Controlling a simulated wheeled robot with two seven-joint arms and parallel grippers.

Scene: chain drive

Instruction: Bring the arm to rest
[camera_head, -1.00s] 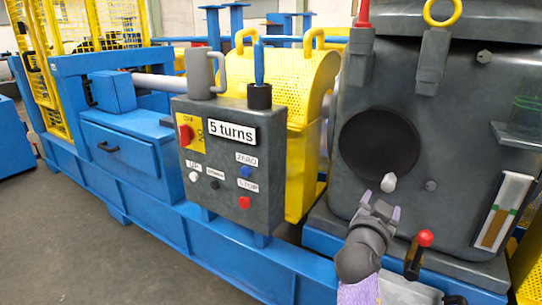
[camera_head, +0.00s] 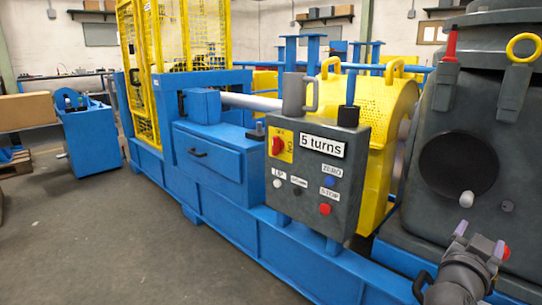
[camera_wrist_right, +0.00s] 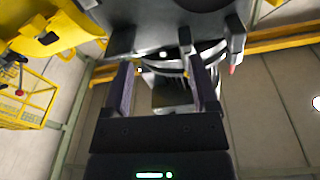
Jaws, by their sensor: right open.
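My right gripper (camera_head: 480,240) is at the lower right of the head view, in front of the dark grey gear housing (camera_head: 420,215). Its two fingers are apart, and nothing shows between them. In the right wrist view the open fingers (camera_wrist_right: 165,90) stand up with a gap between them, with dark machine parts beyond. A light knob (camera_head: 466,199) on the housing's round black disc (camera_head: 455,165) is just above the gripper and looks apart from it. My left gripper is not in view.
Grey floor (camera_head: 90,250) is free at the left. A cardboard box (camera_head: 28,110) sits far left.

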